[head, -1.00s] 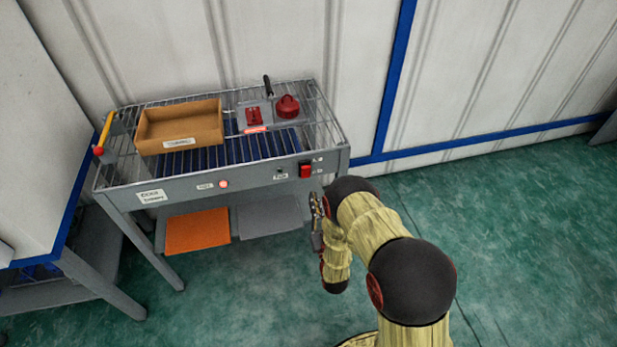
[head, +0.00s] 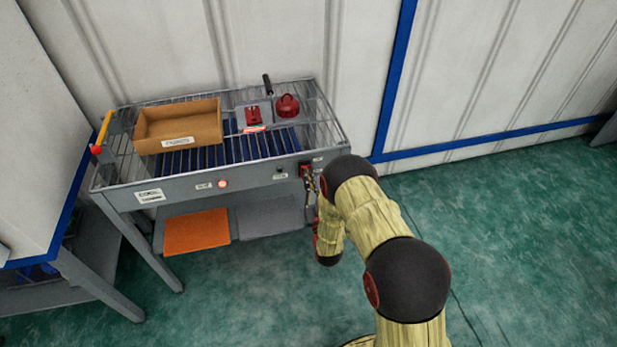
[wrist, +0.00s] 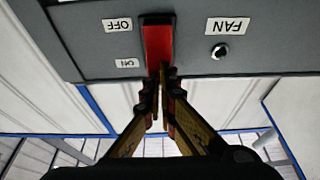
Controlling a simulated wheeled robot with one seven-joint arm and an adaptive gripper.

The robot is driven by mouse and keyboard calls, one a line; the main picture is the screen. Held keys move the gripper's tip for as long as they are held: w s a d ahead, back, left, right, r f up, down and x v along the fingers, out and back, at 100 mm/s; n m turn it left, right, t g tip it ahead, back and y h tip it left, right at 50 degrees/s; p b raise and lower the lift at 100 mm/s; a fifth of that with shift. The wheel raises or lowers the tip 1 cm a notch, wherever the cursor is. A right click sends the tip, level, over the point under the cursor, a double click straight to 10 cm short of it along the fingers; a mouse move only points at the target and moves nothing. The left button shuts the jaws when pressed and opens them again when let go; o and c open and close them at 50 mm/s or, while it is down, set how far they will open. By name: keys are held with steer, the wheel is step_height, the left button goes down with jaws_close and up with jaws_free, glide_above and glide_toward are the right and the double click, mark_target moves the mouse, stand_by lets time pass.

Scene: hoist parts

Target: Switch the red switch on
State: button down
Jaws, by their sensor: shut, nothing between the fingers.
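The red switch (wrist: 158,40) is a rocker set in the grey front panel, between the OFF label (wrist: 117,25) and ON label (wrist: 127,63) on one side and the FAN label on the other. In the head view the red switch (head: 304,171) is partly hidden by my gripper (head: 314,188). My gripper (wrist: 161,76) is shut and empty. Its fingertips are at the switch's ON end, overlapping its edge in the wrist view; I cannot tell whether they touch. Which way the rocker is tilted is unclear.
A small FAN knob (wrist: 218,52) sits beside the switch. A round red light (head: 222,184) is farther left on the panel. On the wire-top bench are a cardboard tray (head: 205,135), a red domed part (head: 288,105) and a yellow-handled lever (head: 105,128). Floor to the right is clear.

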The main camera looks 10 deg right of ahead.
steer(key=g+p, duration=0.1)
steer(key=p, duration=0.1)
steer(key=r+g+p, duration=0.1)
steer(key=g+p, duration=0.1)
steer(key=p, duration=0.1)
steer(key=shift+w+r, duration=0.25)
steer(key=shift+w, duration=0.1)
steer(key=shift+w+b, duration=0.2)
steer(key=shift+b, duration=0.1)
